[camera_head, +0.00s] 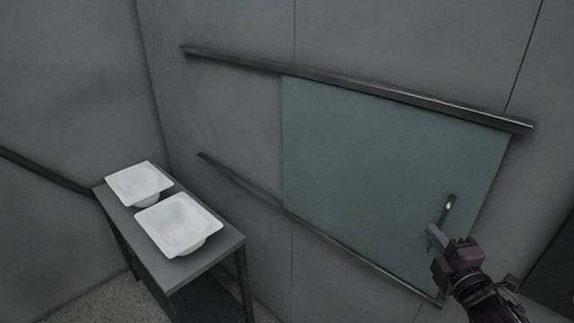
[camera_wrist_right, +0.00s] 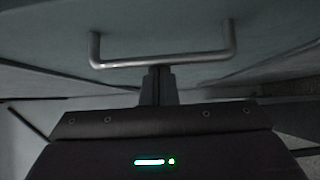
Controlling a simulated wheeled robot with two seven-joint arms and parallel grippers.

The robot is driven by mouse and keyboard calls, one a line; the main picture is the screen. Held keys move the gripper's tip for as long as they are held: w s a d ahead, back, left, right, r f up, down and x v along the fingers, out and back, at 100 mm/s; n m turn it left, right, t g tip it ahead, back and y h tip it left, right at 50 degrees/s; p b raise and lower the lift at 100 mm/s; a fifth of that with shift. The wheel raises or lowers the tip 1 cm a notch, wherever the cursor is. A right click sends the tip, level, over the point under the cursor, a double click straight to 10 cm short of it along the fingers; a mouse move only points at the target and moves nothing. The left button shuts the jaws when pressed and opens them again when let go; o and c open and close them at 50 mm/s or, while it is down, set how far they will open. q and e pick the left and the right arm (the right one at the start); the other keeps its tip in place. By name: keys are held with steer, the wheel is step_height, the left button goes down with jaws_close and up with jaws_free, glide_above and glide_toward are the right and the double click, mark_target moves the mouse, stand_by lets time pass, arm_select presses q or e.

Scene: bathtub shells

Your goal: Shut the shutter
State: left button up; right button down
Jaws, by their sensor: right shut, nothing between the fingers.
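The shutter (camera_head: 370,165) is a flat grey-green panel between two dark rails on the wall. It sits over the right part of the rails. Its handle (camera_head: 449,207) is a small metal bar near the right edge; in the right wrist view the handle (camera_wrist_right: 165,60) is a wide U-shaped bar standing off the panel. My right gripper (camera_head: 433,237) is beside the handle at the panel's lower right. In the wrist view its closed fingertips (camera_wrist_right: 158,80) are at the middle of the bar, with nothing gripped between them. Whether they touch the bar I cannot tell. My left gripper is out of view.
The upper rail (camera_head: 350,88) and lower rail (camera_head: 240,185) extend left past the panel along bare grey wall. A dark table (camera_head: 205,258) at the lower left carries two white tub shells, a far one (camera_head: 139,180) and a near one (camera_head: 180,222).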

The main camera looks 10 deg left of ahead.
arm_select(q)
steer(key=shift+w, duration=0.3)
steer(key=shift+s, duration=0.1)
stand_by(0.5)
